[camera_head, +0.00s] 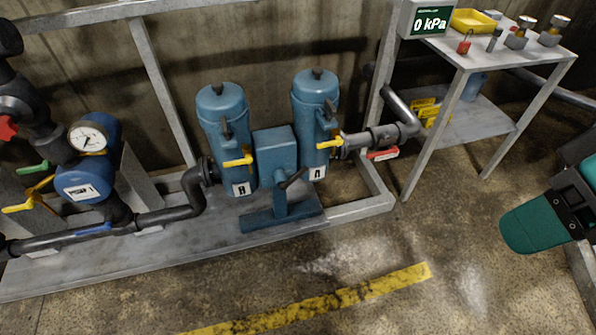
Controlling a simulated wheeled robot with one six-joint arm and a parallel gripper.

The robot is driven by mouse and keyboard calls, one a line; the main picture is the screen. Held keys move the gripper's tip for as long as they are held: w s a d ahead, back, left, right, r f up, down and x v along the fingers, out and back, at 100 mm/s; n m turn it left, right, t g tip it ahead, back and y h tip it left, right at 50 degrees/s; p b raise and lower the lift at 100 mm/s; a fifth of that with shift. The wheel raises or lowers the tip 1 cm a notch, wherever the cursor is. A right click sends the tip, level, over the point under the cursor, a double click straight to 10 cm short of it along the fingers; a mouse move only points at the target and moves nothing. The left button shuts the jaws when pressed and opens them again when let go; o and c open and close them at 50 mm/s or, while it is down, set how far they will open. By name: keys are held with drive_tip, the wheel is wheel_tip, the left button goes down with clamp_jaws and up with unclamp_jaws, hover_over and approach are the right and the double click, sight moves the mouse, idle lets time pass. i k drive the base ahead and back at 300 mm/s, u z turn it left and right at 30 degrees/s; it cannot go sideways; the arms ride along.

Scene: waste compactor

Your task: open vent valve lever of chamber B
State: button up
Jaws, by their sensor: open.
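Two blue upright canisters stand side by side on the grey skid. The left one (223,112) bears a white plate that seems to read B. The right one (312,90) bears a plate that seems to read A. The left canister has a small dark lever (226,129) on its upper front and a yellow lever (238,162) lower down, sticking out sideways to the left. The right canister has a similar dark lever and a yellow lever (330,143). I cannot tell which is the vent lever. A teal and black part of my arm shows at the right edge, far from the canisters. My gripper's fingertips are not visible.
A blue block with a black handle (293,180) stands between and before the canisters. Dark pipes and a gauge (87,138) are at left. A shelf table (470,58) with small parts and a 0 kPa display (430,22) are at upper right. Floor in front is clear.

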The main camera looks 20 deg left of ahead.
sight(248, 159)
drive_tip(key=u, duration=3.45)
drive_tip(key=i, duration=1.2)
drive_tip(key=z, duration=2.9)
